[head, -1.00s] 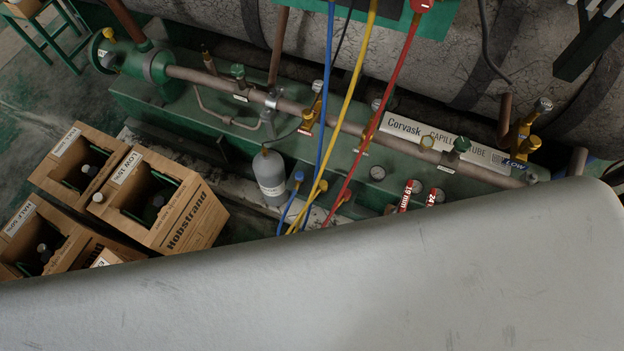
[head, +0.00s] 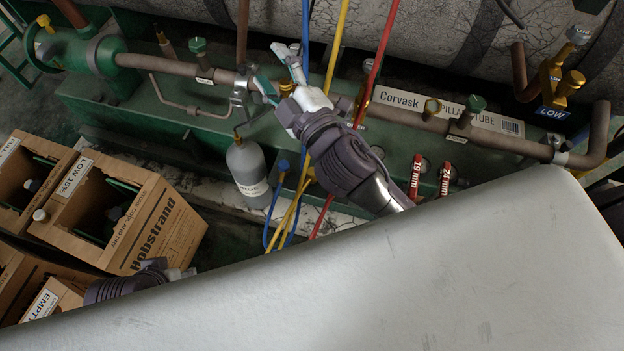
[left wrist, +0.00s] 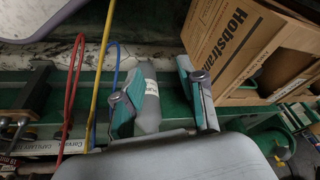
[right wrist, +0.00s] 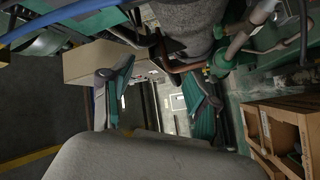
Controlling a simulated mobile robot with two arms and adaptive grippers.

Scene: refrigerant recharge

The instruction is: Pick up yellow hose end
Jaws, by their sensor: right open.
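The yellow hose (head: 338,40) hangs in front of the green unit in the head view, between a blue hose and a red hose. Low down it bends beside the blue one, and a yellow fitting (head: 312,175) shows there, partly behind my right arm. The yellow hose also shows in the left wrist view (left wrist: 100,72). My right gripper (head: 272,70) is open and empty, left of the yellow hose and over the pipe. My left gripper (head: 184,272) is low by the boxes; in the left wrist view (left wrist: 163,95) its fingers are apart, with a grey cylinder beyond them.
The blue hose (head: 305,30) and red hose (head: 384,45) hang close by. The grey cylinder (head: 248,168) stands at the green unit's front. Cardboard boxes (head: 160,235) are at left. A brown pipe (head: 440,122) runs along the unit. A pale surface (head: 450,265) hides the lower right.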

